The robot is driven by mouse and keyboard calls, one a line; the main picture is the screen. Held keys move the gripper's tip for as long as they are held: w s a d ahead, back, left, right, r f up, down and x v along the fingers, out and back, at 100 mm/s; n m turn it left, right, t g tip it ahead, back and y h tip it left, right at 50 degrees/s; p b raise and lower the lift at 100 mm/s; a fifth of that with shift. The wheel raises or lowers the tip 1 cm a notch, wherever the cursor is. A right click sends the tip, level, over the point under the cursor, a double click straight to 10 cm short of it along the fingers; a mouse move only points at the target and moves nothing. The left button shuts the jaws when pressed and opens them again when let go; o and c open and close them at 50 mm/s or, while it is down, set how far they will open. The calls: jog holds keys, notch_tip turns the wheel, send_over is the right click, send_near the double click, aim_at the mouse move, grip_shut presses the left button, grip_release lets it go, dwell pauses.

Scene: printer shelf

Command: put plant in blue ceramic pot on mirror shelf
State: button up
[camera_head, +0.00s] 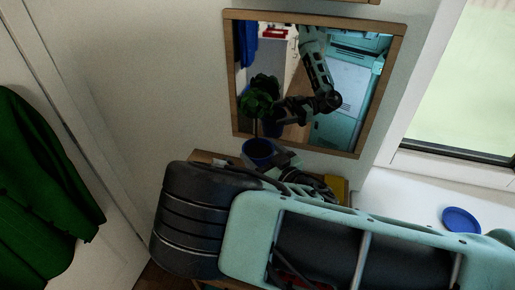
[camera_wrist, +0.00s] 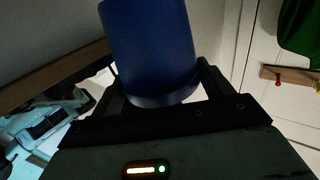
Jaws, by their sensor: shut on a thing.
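The blue ceramic pot (camera_head: 259,150) is in front of the lower left part of the mirror, and a thin stem rises from it. Dark green foliage (camera_head: 257,103) shows above; its reflection overlaps it, so I cannot tell the two fully apart. My gripper (camera_wrist: 160,92) is shut on the blue pot (camera_wrist: 150,45), with a finger on each side, and the pot looks roughly upright. The wood-framed mirror (camera_head: 345,100) hangs on the wall. A wooden shelf edge (camera_head: 203,157) shows below it, mostly hidden by my arm. I cannot tell whether the pot touches the shelf.
A yellow object (camera_head: 337,188) lies just right of my gripper. A blue plate (camera_head: 461,220) sits on a white surface at the right, below the window. A green garment (camera_head: 40,195) hangs at the left. The mirror reflects my arm, the pot and the room.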

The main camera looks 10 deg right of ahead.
jog(key=shift+f+b, duration=2.5)
jog(key=shift+f, duration=0.65)
jog(key=shift+f+b, duration=0.35)
jog(key=shift+f, duration=0.2)
jog(key=o, duration=1.8)
jog(key=shift+c, duration=0.2)
jog(key=shift+s+f, duration=0.1)
jog(key=shift+f, duration=0.05)
jog(key=shift+s+d+b, duration=0.3)
jog(key=shift+s+d, duration=0.05)
jog(key=shift+s, duration=0.1)
jog(key=v, duration=1.6)
jog(key=shift+p, duration=0.4)
jog(key=shift+d, duration=0.1)
